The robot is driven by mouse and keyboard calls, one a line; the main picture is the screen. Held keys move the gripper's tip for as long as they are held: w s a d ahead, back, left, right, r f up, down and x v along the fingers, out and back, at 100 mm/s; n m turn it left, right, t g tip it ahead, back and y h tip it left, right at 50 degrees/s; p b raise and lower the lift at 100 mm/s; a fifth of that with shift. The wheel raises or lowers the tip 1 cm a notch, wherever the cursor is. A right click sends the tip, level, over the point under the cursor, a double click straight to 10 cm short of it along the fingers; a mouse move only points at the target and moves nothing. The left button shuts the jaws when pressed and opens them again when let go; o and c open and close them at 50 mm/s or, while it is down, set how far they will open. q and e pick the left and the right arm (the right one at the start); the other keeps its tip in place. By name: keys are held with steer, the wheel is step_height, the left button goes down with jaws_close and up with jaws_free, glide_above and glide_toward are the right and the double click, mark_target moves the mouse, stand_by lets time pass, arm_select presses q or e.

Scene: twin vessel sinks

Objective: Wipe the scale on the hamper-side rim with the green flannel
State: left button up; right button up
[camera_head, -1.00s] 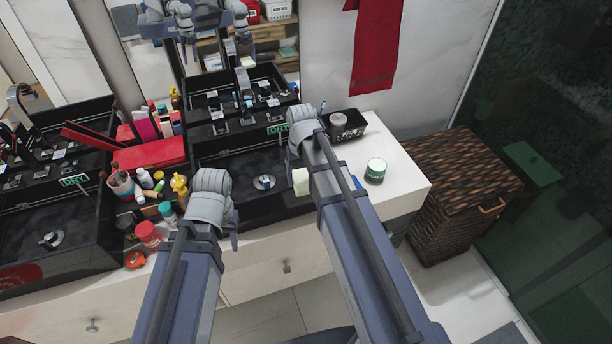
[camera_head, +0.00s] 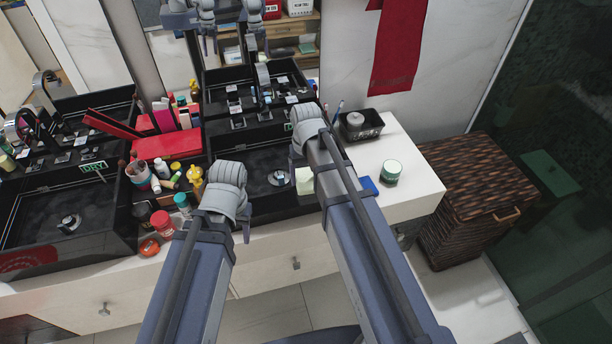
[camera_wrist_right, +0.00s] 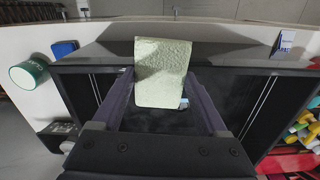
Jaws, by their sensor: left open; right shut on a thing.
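The pale green flannel (camera_wrist_right: 162,72) is a folded, textured block between the fingertips of my right gripper (camera_wrist_right: 165,92). It is above the front part of the black hamper-side sink (camera_wrist_right: 110,52), and I cannot tell whether it touches the rim. Its pale edge also shows beside the right arm in the head view (camera_head: 305,181). A small whitish mark (camera_wrist_right: 122,63) is on the rim just left of the flannel; whether it is scale is unclear. My left gripper (camera_head: 244,232) is open and empty over the counter front, its fingers mostly hidden behind the wrist.
A green jar (camera_head: 391,172) and a blue item (camera_head: 369,186) stand right of the sink, with a black basket (camera_head: 361,126) behind. Bottles and a red case (camera_head: 167,145) crowd the counter between the sinks. The wicker hamper (camera_head: 470,195) is at the right.

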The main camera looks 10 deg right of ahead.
steer(key=shift+r+p, duration=2.4)
steer(key=shift+r, duration=0.3)
step_height(320, 180, up, 3)
steer(key=p, duration=0.3)
steer(key=shift+r, duration=0.1)
steer(key=shift+f, duration=0.2)
steer(key=shift+f+b, duration=0.45)
steer(key=shift+b, duration=0.1)
steer(key=shift+f, duration=0.15)
